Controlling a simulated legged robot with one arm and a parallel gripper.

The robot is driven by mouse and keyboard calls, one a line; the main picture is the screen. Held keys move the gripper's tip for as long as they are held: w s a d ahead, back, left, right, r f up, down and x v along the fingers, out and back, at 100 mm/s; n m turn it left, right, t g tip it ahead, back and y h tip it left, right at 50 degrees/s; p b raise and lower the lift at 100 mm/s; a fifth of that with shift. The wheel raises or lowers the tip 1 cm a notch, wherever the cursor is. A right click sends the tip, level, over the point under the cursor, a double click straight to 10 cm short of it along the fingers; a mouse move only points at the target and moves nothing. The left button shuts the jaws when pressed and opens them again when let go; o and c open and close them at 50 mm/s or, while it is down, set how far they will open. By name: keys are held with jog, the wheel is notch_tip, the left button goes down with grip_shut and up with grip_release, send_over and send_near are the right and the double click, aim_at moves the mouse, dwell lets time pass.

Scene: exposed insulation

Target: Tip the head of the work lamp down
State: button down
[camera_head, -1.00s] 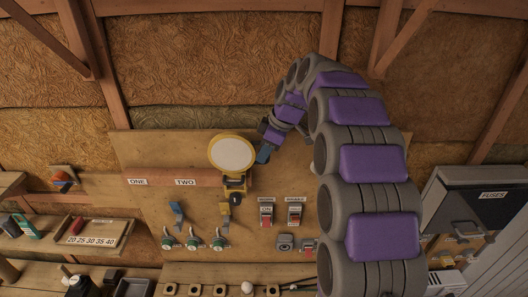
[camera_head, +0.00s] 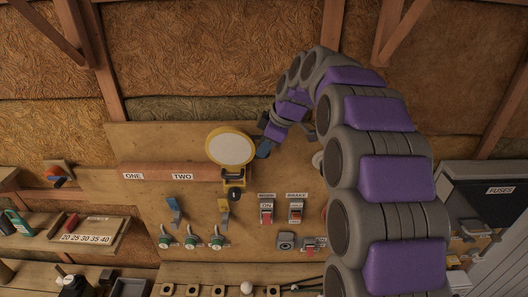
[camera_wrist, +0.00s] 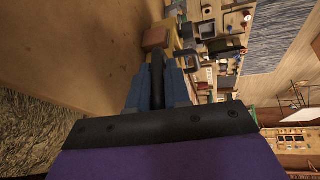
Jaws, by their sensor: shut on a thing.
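The work lamp has a round yellow head with a pale face (camera_head: 230,149), standing in front of the wooden panel. Its yellow and black base (camera_head: 233,190) is below the head. My gripper (camera_head: 263,150) is at the right edge of the head, reaching in from the right. In the wrist view, my blue fingers (camera_wrist: 157,88) are shut on a dark narrow part (camera_wrist: 157,72), apparently of the lamp head. The exact contact is hidden in the head view.
A horizontal pipe marked ONE and TWO (camera_head: 160,173) runs left of the lamp. Levers (camera_head: 175,211), green-handled valves (camera_head: 191,241) and red switches (camera_head: 266,214) sit below. A fuse box (camera_head: 490,195) is at right. Bare panel lies above the pipe.

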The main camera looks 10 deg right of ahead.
jog(key=s+a+f+n+t+b, duration=0.1)
jog(key=s+f+t+b, duration=0.3)
jog(key=b, duration=1.4)
jog(key=shift+s+f+n+t+h, duration=0.15)
jog(key=shift+s+n+t+h, duration=0.2)
jog(key=shift+t, duration=1.35)
jog(key=shift+w, duration=0.1)
jog(key=c, duration=1.2)
grip_release()
jog(key=shift+o, duration=0.2)
jog(key=shift+d, duration=0.1)
jog(key=shift+r, duration=0.25)
